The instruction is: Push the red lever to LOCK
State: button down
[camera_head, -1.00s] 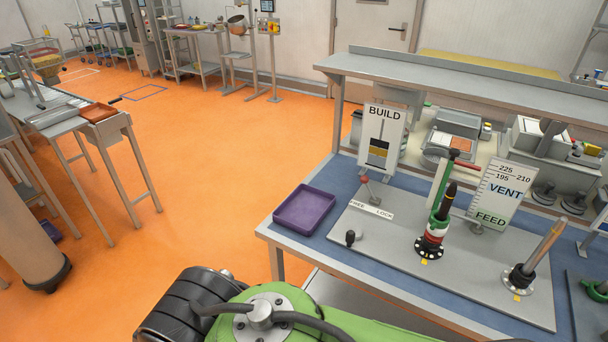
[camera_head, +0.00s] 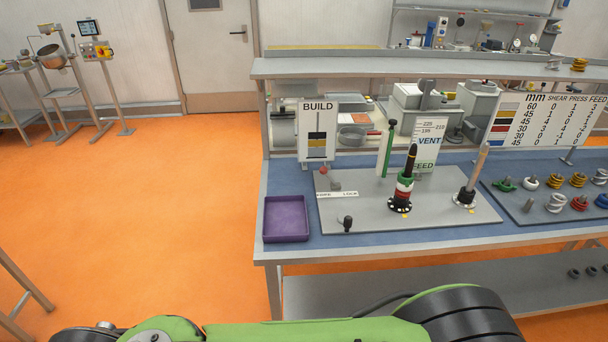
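The red-knobbed lever (camera_head: 328,176) stands at the back left of a grey plate (camera_head: 360,215) on the workbench. A white label strip (camera_head: 337,194) in front of it reads FREE at its left end and LOCK at its right end. The red knob leans to the left, over the FREE side. My gripper is not in view; only green and black parts of my arm show along the bottom edge, apart from the bench.
A purple tray (camera_head: 286,219) sits left of the plate. A black knob (camera_head: 347,223), a ringed black post (camera_head: 403,182) and a tan-handled post (camera_head: 471,178) stand on the plate. Orange floor is clear at left.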

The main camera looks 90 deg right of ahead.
aim_at(323, 170)
jog(key=i+l+z, duration=0.15)
jog(key=i+z, duration=0.25)
jog(key=i+l+z, duration=0.1)
jog(key=i+z, duration=0.15)
jog(key=z, duration=0.15)
jog(key=i+z, duration=0.4)
jog(key=i+j+z, duration=0.2)
jog(key=z, duration=0.25)
jog(key=i+j+z, duration=0.4)
jog(key=i+l+z, duration=0.7)
jog(key=i+z, duration=0.2)
jog(key=i, duration=0.25)
jog(key=i+l+u, duration=0.15)
jog(key=l, duration=0.25)
jog(key=i, duration=0.1)
